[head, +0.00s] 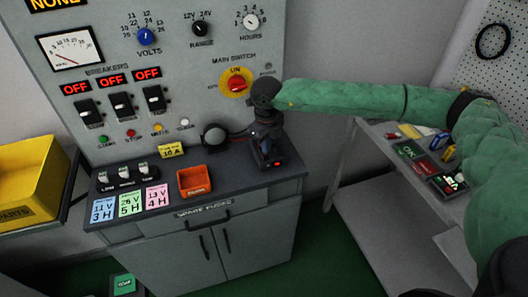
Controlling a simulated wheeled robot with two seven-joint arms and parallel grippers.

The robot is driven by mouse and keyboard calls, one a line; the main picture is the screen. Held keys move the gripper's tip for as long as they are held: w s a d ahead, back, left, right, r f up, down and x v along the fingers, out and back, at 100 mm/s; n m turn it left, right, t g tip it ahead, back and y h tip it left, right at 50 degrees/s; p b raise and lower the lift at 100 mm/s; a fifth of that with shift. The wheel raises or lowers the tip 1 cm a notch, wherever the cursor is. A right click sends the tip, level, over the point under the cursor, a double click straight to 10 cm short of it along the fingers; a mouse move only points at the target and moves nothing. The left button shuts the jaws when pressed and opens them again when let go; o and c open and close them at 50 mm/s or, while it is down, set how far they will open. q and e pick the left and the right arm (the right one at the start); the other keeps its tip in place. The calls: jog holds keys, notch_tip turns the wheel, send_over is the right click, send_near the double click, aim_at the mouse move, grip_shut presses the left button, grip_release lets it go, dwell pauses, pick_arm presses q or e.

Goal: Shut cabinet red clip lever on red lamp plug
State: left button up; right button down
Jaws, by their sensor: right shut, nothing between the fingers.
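My right gripper (266,148) comes in from the right on a green-sleeved arm and points down at the right end of the cabinet top (232,165). Its fingers are shut with nothing between them. A small red part (273,164) shows just below the fingertips; I cannot tell whether it is the red clip lever or whether the fingers touch it. A dark round lamp (215,136) stands to the left, with a thin reddish lead running toward the gripper. The gripper hides the lead's end, so the red lamp plug cannot be made out. My left gripper is out of view.
A control panel (190,60) with breakers, dials and a red main switch (237,84) rises behind. An orange tray (194,181), coloured cards and small black switches stand on the cabinet's left half. A yellow parts bin (32,180) is far left; a grey side table (375,155) is right.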

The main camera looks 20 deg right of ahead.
jog(key=shift+f+b, duration=1)
jog(key=shift+f, duration=0.05)
dwell(0.8)
jog(key=shift+r, duration=0.15)
jog(key=shift+r+p, duration=0.4)
jog(key=shift+r, duration=1.95)
jog(key=shift+a, duration=0.1)
